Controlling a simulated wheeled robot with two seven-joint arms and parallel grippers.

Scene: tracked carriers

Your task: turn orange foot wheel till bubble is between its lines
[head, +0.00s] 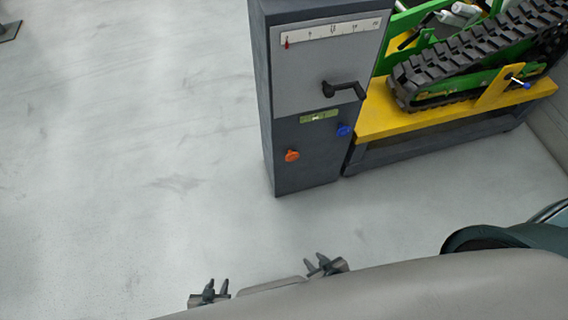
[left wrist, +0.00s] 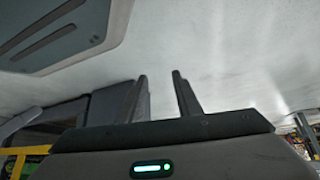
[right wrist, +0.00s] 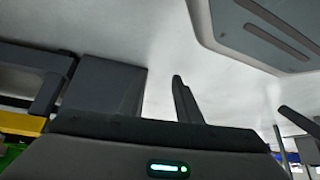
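The orange foot wheel (head: 292,155) is low on the left of the grey cabinet's front. Above it is a small greenish level vial (head: 319,117); its bubble and lines are too small to read. A blue wheel (head: 343,130) is to the vial's lower right. My left gripper (head: 217,284) is at the bottom of the head view, open and empty, well short of the cabinet; its two parted fingers show in the left wrist view (left wrist: 160,85). My right gripper (head: 319,260) is also open and empty, below the cabinet in the picture and apart from it.
The grey cabinet (head: 315,85) carries a black crank handle (head: 345,89) and a white scale with a red pointer (head: 332,30). To its right, a yellow-topped bench (head: 385,121) holds a green machine with a black rubber track (head: 480,55). The pale floor left of the cabinet is clear.

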